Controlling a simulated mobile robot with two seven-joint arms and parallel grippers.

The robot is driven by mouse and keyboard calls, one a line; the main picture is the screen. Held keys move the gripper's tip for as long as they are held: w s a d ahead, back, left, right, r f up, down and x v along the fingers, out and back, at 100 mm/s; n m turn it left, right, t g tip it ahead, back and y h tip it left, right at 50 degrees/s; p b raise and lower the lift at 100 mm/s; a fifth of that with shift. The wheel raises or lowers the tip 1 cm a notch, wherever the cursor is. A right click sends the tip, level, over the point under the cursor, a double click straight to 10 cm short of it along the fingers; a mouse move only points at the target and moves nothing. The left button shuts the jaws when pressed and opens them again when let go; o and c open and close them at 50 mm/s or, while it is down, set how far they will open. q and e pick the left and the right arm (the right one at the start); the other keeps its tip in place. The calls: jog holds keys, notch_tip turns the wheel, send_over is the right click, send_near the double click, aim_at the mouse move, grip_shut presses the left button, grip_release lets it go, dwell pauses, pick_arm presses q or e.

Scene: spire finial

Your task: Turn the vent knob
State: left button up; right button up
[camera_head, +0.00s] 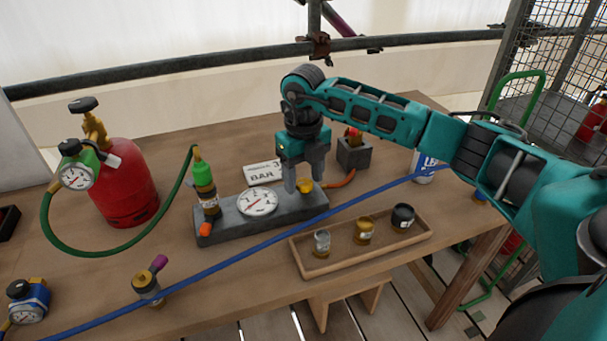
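A small yellow knob (304,186) sits on the right part of a grey block (240,224) on the wooden bench; it looks like the vent knob, though I see no label naming it. My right gripper (304,180) points down over it, one finger on each side. The fingers are apart, with the knob low between the tips; I cannot make out contact. A round white dial gauge (258,201) and a green-capped fitting (203,180) stand on the same block. My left gripper is out of view.
A wooden tray (300,265) with several small parts lies in front. A blue hose (230,263) crosses the bench. A red gas cylinder (127,190) with a green hose (125,255) stands left. A small grey box (353,156) is behind the gripper.

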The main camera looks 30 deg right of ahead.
aim_at(304, 181)
notch_tip(304, 181, up, 13)
jog(key=shift+p, duration=0.35)
dwell(0.3)
jog(key=shift+s+f, duration=0.1)
dwell(0.4)
